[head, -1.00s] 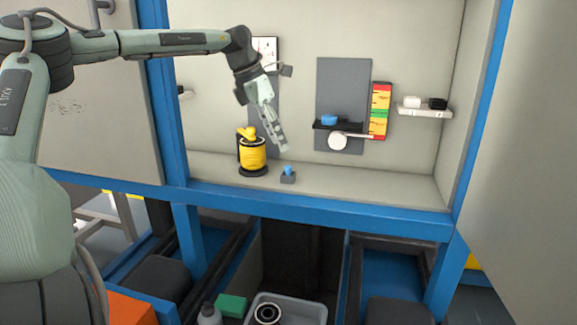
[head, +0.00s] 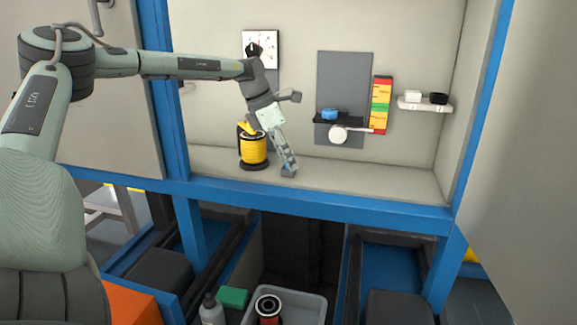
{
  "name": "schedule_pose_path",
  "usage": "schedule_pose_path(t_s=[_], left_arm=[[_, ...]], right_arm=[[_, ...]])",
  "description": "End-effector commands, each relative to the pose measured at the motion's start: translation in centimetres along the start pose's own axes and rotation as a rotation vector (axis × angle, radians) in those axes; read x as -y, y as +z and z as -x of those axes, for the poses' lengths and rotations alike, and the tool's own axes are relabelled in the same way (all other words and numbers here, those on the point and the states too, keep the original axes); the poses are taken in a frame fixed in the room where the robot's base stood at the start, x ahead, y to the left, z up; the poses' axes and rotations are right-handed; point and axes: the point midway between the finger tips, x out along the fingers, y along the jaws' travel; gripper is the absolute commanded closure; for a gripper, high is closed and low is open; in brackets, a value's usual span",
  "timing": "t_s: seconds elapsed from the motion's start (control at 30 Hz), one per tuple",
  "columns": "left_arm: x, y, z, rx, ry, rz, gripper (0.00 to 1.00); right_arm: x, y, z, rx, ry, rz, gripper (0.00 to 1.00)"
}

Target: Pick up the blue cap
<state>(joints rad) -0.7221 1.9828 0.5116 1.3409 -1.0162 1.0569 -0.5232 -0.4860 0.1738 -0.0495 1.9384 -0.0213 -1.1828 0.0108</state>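My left gripper (head: 287,164) points down at the small grey block (head: 288,174) on the cabinet floor, just right of the yellow spool. A small blue cap-like piece on that block is now mostly hidden by the fingers. I cannot tell whether the fingers touch it or how far apart they are. Another blue round piece (head: 329,113) sits on the black shelf of the grey panel, away from the gripper. My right gripper is not in view.
The yellow spool (head: 254,148) stands close left of the gripper. A white round part (head: 338,134) is below the black shelf (head: 350,121). A white shelf (head: 425,106) is at right. The cabinet floor (head: 380,180) is clear to the right. A grey bin (head: 312,309) is below.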

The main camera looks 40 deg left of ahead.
Motion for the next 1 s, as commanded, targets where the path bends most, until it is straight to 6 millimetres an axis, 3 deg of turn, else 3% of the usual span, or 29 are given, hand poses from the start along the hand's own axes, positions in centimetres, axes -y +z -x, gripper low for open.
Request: schedule_pose_path(t_s=[0.03,0.27,0.73,0.93,1.0], left_arm=[[0.0,0.0,0.0,0.0,0.0,0.0,0.69],[0.0,0.0,0.0,0.0,0.0,0.0,0.97],[-0.1,0.5,1.0,0.002,0.002,-0.001,0.98],[-0.1,1.8,4.2,0.004,0.004,-0.002,0.98],[0.0,0.5,5.5,0.008,0.0,0.001,0.98]], right_arm=[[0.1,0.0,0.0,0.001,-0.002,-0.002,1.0],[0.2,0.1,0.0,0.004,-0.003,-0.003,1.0],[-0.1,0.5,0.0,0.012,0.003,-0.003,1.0],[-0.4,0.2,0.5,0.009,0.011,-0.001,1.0],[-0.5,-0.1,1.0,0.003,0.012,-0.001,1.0]])
